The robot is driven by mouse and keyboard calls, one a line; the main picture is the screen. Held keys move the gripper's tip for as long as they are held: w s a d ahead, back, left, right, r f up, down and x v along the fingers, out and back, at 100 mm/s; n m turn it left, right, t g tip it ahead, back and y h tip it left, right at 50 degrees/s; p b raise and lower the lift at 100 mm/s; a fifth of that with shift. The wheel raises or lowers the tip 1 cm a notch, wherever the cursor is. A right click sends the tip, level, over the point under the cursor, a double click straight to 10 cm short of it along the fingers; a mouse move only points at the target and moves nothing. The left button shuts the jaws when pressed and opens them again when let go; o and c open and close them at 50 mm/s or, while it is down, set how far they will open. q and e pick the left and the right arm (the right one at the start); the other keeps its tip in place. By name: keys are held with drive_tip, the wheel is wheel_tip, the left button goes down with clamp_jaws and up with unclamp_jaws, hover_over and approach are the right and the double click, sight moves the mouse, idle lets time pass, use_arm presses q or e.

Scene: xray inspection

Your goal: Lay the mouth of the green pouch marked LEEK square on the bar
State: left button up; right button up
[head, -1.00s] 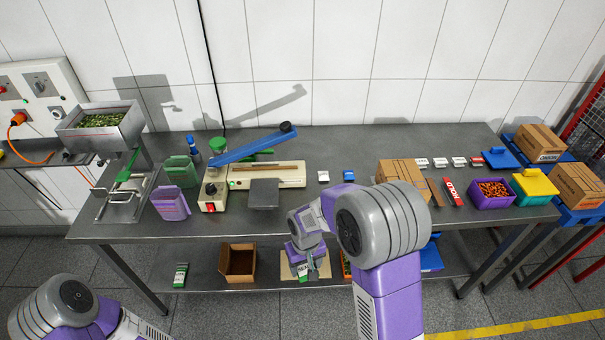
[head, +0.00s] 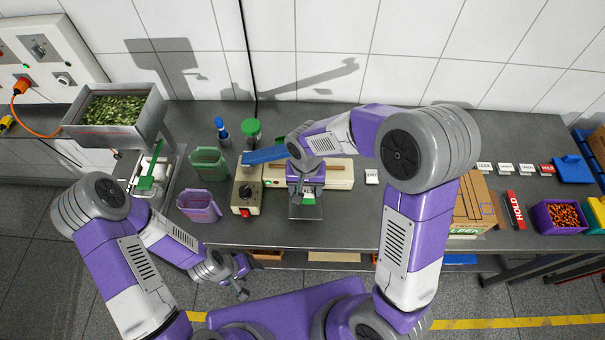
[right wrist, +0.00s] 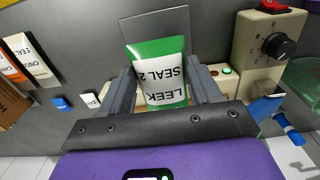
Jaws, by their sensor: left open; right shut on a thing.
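The green LEEK pouch (right wrist: 172,48) has a white label reading LEEK SEAL 2, upside down in the right wrist view. My right gripper (right wrist: 163,88) is shut on it. In the head view the pouch (head: 309,197) is over the grey plate (head: 305,212) at the front of the cream sealer (head: 338,178). The sealer's blue lever (head: 264,155) is partly behind my right arm, which also hides much of the bar. I cannot tell whether the mouth touches the bar. My left gripper (head: 241,285) is open and empty, in front of the table's front edge.
A green tub (head: 208,163) and a lilac tub (head: 199,206) stand left of the sealer's dial box (head: 246,192). A cardboard box (head: 473,208), a HOLD sign (head: 515,209) and a purple bin (head: 560,216) stand to the right. The table between sealer and box is mostly clear.

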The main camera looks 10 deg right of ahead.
drive_tip(key=shift+s+f, duration=0.3)
drive_tip(key=shift+f, duration=0.1)
drive_tip(key=shift+w+f+b, duration=0.2)
drive_tip(key=shift+f+b, duration=0.8)
drive_tip(key=shift+f, duration=0.2)
drive_tip(key=shift+w+f+b, duration=0.15)
drive_tip(key=shift+f+b, duration=0.8)
drive_tip(key=shift+f, duration=0.2)
drive_tip(key=o, duration=1.1)
drive_tip(key=shift+r, duration=0.15)
wheel_tip(320, 180, up, 7)
drive_tip(key=shift+r+p, duration=0.2)
drive_tip(key=shift+p, duration=0.4)
